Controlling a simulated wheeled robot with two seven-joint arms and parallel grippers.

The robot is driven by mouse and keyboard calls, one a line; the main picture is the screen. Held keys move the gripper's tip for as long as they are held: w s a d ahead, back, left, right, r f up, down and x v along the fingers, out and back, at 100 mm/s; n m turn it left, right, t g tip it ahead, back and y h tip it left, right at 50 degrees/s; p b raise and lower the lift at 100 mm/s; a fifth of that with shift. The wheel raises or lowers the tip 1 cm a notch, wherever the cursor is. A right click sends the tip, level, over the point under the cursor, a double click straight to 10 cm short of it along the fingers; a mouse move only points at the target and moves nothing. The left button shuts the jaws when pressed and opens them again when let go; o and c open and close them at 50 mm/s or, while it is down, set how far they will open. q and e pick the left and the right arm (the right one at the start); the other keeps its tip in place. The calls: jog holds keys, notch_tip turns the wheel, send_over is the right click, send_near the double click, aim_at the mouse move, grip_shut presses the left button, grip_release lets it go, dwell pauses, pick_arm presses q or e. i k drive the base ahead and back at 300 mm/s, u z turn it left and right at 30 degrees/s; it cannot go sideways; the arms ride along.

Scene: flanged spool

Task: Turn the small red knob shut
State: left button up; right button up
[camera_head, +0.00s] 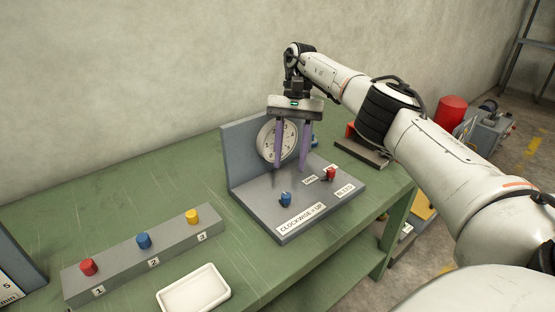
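The small red knob (330,174) stands on the right part of a grey panel (262,205), between labels that read OPEN and BLEED. A blue knob (286,199) stands nearer the front of the panel, behind a label about clockwise. A round white dial (277,141) is on the panel's upright back. My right gripper (291,168) points down over the panel, its two purple fingers apart and nothing between them. It is in front of the dial and left of the red knob, not touching the knob. My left gripper is not in view.
A grey block (130,262) with red, blue and yellow knobs numbered 1 to 3 stands at the left. A white tray (163,300) lies at the front. Another panel (12,268) is cut off at the left edge. The green table (110,215) is clear behind the block.

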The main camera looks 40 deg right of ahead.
aim_at(331, 172)
jog(key=k, duration=1)
